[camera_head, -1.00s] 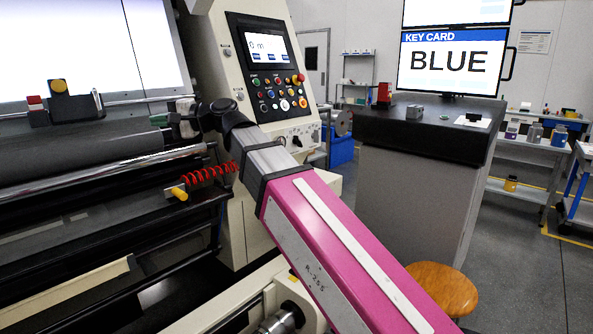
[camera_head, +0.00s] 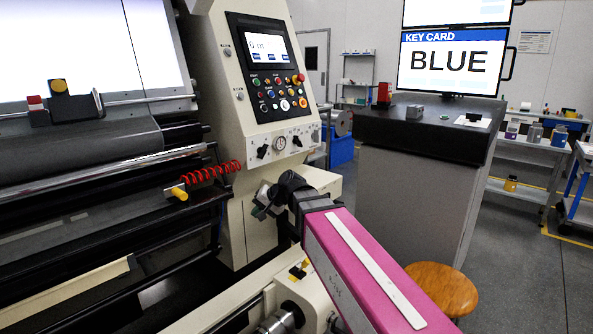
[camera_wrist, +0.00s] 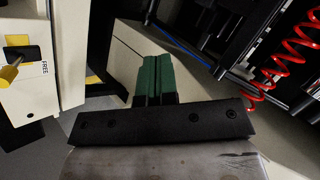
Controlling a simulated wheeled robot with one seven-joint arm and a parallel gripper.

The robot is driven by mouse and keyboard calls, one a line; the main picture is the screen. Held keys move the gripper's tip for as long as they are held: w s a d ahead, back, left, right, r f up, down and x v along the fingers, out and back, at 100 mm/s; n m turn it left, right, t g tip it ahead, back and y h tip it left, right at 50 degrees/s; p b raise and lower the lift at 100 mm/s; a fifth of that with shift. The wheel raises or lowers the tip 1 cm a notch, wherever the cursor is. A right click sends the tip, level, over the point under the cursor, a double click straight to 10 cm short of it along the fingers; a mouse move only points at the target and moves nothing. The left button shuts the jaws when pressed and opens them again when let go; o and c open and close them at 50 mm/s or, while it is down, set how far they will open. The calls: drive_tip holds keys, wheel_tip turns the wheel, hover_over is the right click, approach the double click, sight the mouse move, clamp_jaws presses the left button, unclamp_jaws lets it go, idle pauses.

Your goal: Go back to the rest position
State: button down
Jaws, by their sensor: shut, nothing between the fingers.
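My gripper (camera_head: 260,212) is at the end of my pink arm, in front of the cream machine's lower side panel in the head view. In the wrist view, my gripper's green fingers (camera_wrist: 156,78) are together with nothing between them. The gripper touches nothing that I can make out.
The cream control panel (camera_head: 268,70) with screen and buttons stands above my gripper. A red coiled hose (camera_head: 212,172) and yellow knob (camera_head: 178,193) are at left. A dark-topped cabinet (camera_head: 415,190) and wooden stool (camera_head: 442,287) are at right. The aisle floor is clear.

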drive_tip(key=s+d+f+g+h, duration=0.1)
drive_tip(key=s+d+f+h, duration=0.2)
drive_tip(key=d+f, duration=0.6)
drive_tip(key=s+d+f+g+h, duration=0.1)
drive_tip(key=s+d+f+h, duration=0.2)
drive_tip(key=d+f, duration=0.6)
drive_tip(key=s+d+f+g+h, duration=0.1)
drive_tip(key=s+d+f+h, duration=0.1)
drive_tip(key=d+f, duration=0.6)
drive_tip(key=s+d, duration=0.1)
drive_tip(key=d, duration=0.5)
drive_tip(key=shift+s+f+n+h, duration=0.15)
drive_tip(key=shift+f+n+h, duration=0.15)
drive_tip(key=shift+f+h, duration=0.1)
